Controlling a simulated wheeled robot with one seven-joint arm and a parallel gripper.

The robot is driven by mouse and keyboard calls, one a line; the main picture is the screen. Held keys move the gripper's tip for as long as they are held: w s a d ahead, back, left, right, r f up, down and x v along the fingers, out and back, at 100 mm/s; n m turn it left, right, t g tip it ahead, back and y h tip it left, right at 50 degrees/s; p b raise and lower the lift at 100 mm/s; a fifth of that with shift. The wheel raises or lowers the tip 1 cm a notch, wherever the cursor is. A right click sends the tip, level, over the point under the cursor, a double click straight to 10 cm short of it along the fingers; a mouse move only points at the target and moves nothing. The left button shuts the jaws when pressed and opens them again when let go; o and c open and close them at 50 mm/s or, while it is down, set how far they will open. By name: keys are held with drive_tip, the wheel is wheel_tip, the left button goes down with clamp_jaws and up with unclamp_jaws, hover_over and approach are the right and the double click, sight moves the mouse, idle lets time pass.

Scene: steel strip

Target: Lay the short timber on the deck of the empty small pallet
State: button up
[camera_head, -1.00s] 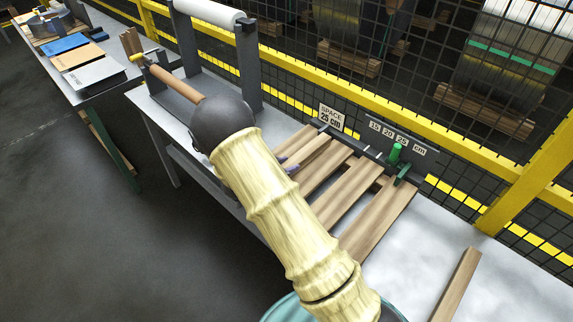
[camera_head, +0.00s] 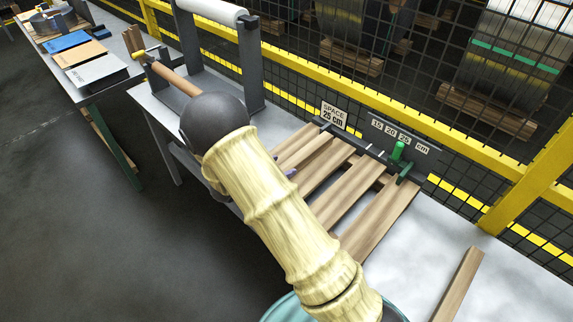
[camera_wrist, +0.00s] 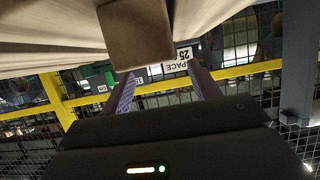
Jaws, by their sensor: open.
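The small pallet (camera_head: 345,200) lies on the metal bench, its slatted deck partly hidden by my arm. My gripper (camera_wrist: 163,85) is open, with its two purple-padded fingers apart. In the head view it is mostly hidden behind my arm, at the pallet's left side. In the wrist view a brown square timber end (camera_wrist: 136,30), seemingly the short timber, shows at the top, between the lines of the fingers. Neither finger visibly touches it. Pale board-like surfaces flank it. I cannot tell exactly how it rests.
A separate plank (camera_head: 460,285) lies on the bench at right. A gauge plate (camera_head: 398,135) with a green peg (camera_head: 397,151) and a SPACE 25 cm sign (camera_head: 333,115) stand behind the pallet. A roller frame (camera_head: 248,65) stands at left. A yellow-railed mesh fence runs behind.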

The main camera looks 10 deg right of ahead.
drive_tip(key=v, duration=1.3)
drive_tip(key=shift+b, duration=0.35)
drive_tip(key=shift+s+a, duration=0.1)
drive_tip(key=w+d+r+n+t+y+p, duration=0.25)
drive_tip(key=w+r+n+y, duration=0.25)
drive_tip(key=r+y, duration=0.3)
drive_tip(key=s+d+n+g+y+p, duration=0.1)
drive_tip(key=s+d+n+g, duration=0.2)
drive_tip(key=s, duration=0.7)
drive_tip(key=s+d+r+n+g+y+p, duration=0.1)
drive_tip(key=s+d+n+g+y, duration=0.1)
drive_tip(key=s+d, duration=0.6)
drive_tip(key=shift+s+r+n+g, duration=0.3)
drive_tip(key=shift+s+n+g, duration=0.3)
drive_tip(key=shift+s+g, duration=0.6)
